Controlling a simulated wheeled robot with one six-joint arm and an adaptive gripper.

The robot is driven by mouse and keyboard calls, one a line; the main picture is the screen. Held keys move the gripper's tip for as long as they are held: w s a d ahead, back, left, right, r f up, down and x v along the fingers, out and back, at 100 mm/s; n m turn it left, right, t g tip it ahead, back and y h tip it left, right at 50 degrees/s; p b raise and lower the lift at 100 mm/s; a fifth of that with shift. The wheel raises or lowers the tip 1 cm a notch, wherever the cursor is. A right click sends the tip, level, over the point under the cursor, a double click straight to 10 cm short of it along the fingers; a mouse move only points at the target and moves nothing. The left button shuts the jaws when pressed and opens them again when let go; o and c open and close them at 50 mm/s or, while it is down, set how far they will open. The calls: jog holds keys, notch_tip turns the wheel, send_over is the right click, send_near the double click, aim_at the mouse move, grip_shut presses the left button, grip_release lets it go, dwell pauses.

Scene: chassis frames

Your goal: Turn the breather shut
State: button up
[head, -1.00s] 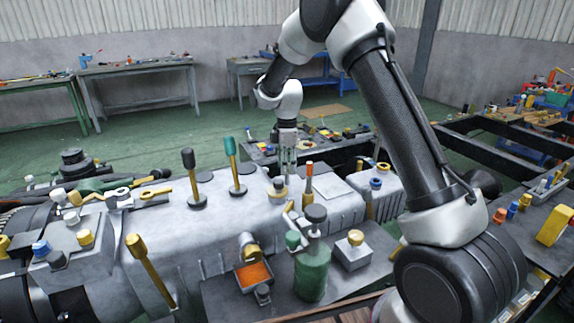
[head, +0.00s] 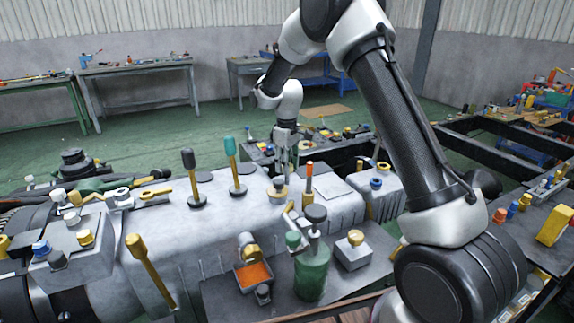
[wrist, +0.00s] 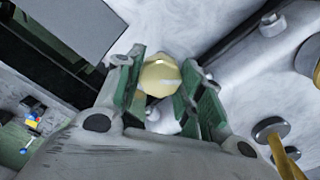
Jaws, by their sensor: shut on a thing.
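The breather (head: 277,194) is a small fitting with a brass-coloured base on top of the long grey housing (head: 215,228). In the wrist view, the breather's pale yellow faceted cap (wrist: 160,73) sits between the fingers of my gripper (wrist: 161,84). My gripper is shut on the cap, with a green-padded finger on each side. In the head view, my gripper (head: 281,174) points straight down over the breather, and its fingers partly hide the top of it.
Two levers (head: 189,170) (head: 232,165), black-topped and green-topped, stand left of the breather. An orange-topped post (head: 308,177) stands close on its right. A green bottle (head: 312,272) and an orange-filled tray (head: 254,274) are in front.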

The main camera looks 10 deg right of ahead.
jog(key=m, duration=0.4)
jog(key=shift+m, duration=0.3)
jog(key=m, duration=0.4)
jog(key=shift+m, duration=0.3)
jog(key=o, duration=1)
jog(key=shift+r, duration=0.1)
notch_tip(320, 180, up, 12)
